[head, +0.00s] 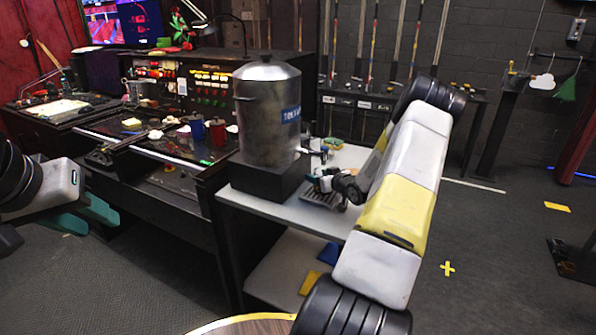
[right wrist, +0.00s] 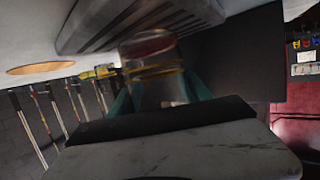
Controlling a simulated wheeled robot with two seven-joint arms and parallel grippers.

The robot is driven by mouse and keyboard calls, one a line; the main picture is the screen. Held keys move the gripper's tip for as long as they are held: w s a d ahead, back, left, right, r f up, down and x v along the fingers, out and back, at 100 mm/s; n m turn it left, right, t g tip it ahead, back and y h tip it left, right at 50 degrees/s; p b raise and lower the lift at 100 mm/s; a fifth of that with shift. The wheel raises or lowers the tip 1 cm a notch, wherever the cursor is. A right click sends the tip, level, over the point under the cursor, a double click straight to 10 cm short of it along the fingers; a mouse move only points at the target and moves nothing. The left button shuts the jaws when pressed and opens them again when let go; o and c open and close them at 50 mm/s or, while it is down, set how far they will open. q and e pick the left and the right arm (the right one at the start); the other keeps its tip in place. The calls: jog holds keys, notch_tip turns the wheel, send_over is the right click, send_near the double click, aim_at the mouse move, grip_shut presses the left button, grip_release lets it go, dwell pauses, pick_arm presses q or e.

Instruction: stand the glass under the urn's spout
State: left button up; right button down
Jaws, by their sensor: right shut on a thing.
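The large metal urn (head: 268,115) with a blue label stands on a black base (head: 262,180) on the grey table. Its spout (head: 314,152) points right, above a slatted drip tray (head: 322,198). My right gripper (right wrist: 158,92) is shut on the glass (right wrist: 152,65), which is clear with a reddish end and a yellowish band. The slatted tray (right wrist: 140,18) shows close to the glass in the right wrist view. In the head view my right wrist hides most of the glass; whether it touches the tray I cannot tell. My left gripper (head: 100,214) is open and empty at the left.
The grey table (head: 235,203) has a lower shelf with blue and yellow items. A green and yellow sponge-like item (head: 333,142) lies behind the spout. A cluttered workbench (head: 165,170) with a blue cup and a red cup stands left. A round wooden top (head: 245,326) is at the front.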

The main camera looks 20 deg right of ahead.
dwell(0.3)
jog(key=shift+c, duration=2.4)
grip_release()
jog(key=shift+f, duration=0.1)
